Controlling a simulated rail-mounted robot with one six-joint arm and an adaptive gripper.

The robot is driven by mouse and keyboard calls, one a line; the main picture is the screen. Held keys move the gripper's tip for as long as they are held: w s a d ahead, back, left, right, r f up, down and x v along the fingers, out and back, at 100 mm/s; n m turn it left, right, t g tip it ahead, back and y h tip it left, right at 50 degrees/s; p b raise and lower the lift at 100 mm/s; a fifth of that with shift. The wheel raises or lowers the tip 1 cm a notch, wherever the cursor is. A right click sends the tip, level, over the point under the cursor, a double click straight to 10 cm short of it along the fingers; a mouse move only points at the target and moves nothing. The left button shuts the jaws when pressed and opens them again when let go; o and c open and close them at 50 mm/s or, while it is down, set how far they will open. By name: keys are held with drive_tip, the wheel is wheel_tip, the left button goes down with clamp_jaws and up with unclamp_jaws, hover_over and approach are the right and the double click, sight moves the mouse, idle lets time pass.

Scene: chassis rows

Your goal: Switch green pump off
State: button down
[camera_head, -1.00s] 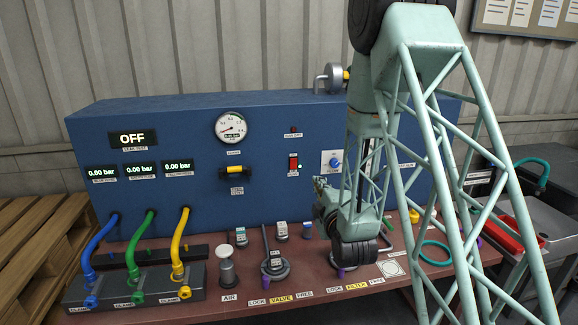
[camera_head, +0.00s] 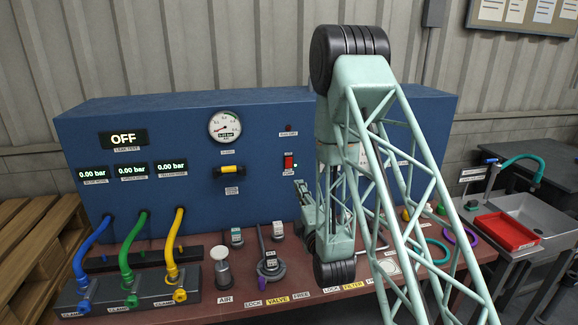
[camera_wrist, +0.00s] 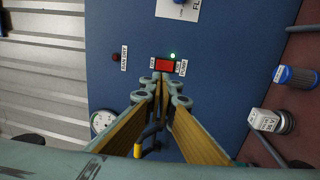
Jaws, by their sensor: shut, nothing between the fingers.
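The pump switch (camera_head: 289,162) is a red rocker in a black frame on the blue panel, right of the gauge. A lit green lamp sits beside it. In the wrist view the red switch (camera_wrist: 165,66) lies just beyond my fingertips, with the green lamp (camera_wrist: 173,56) and a PUMP label beside it. My gripper (camera_wrist: 160,84) is shut and empty, pointing at the panel by the switch. I cannot tell whether the tips touch it. In the head view my gripper (camera_head: 302,190) is small, partly hidden by my arm, below and right of the switch.
A round gauge (camera_head: 225,127) and a yellow-black handle (camera_head: 229,171) are on the panel left of the switch. A dark red lamp (camera_wrist: 116,57) is near the switch. Valves and knobs stand on the bench below. Blue, green and yellow hoses (camera_head: 174,236) are at left.

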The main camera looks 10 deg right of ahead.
drive_tip(key=shift+w, duration=0.15)
drive_tip(key=w, duration=0.4)
drive_tip(key=w+r, duration=0.1)
drive_tip(key=w, duration=0.8)
drive_tip(key=shift+w+a+r, duration=0.15)
drive_tip(key=shift+w+r, duration=0.05)
drive_tip(key=shift+r, duration=0.15)
drive_tip(key=shift+w, duration=0.1)
drive_tip(key=shift+w+b, duration=0.35)
drive_tip(key=shift+b, duration=0.5)
drive_tip(key=shift+r, duration=0.15)
drive_tip(key=shift+s, duration=0.1)
drive_tip(key=b, duration=0.2)
approach(289, 160)
drive_tip(key=s+r, duration=0.2)
drive_tip(key=s, duration=0.4)
drive_tip(key=shift+s+r, duration=0.25)
idle(0.4)
